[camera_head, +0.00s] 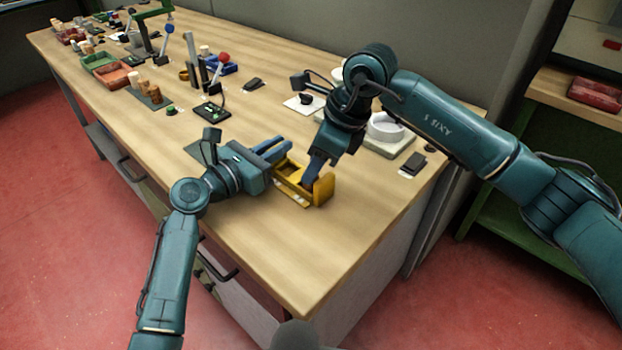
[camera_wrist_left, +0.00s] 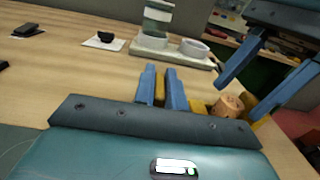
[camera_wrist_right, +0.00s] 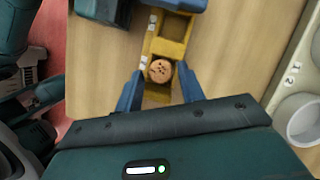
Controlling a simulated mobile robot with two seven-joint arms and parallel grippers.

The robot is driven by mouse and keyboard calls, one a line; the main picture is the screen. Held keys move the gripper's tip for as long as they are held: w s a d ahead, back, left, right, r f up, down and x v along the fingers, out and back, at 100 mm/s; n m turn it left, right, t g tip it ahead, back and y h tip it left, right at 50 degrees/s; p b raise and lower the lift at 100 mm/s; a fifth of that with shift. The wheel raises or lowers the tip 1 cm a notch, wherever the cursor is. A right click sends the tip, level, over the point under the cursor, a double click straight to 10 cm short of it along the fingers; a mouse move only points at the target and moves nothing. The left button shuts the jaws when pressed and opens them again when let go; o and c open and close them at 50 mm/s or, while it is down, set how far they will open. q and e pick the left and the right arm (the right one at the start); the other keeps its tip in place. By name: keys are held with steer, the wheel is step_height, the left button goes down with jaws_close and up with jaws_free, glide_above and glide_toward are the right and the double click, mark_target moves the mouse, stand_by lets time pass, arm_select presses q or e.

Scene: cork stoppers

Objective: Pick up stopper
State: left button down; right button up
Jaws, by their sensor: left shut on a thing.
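A round speckled cork stopper (camera_wrist_right: 160,70) sits in a yellow holder (camera_wrist_right: 168,46), between its walls. It also shows in the left wrist view (camera_wrist_left: 228,104); in the head view my right gripper hides it. My left gripper (camera_head: 282,150) has its blue fingers shut on the holder's yellow wall, also seen between the fingers in the left wrist view (camera_wrist_left: 160,88). My right gripper (camera_head: 313,173) points down over the holder. Its fingers are open, one on each side of the stopper in the right wrist view (camera_wrist_right: 158,88), with no visible grip on it.
A pale stand with a white round dish (camera_head: 386,126) is right of the right gripper. A black item on a white card (camera_head: 304,102) and a small dark block (camera_head: 414,163) lie nearby. Green and red trays (camera_head: 100,64) are far left. The front tabletop is clear.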

steer(key=shift+w+a+f, duration=0.1)
steer(key=shift+a+f, duration=0.15)
steer(key=shift+f, duration=0.4)
steer(key=shift+c, duration=0.2)
steer(key=c, duration=0.7)
arm_select(q)
steer(key=c, duration=1.4)
jaws_free()
arm_select(e)
step_height(320, 180, up, 10)
steer(key=shift+r, duration=0.1)
arm_select(q)
steer(key=shift+o, duration=0.2)
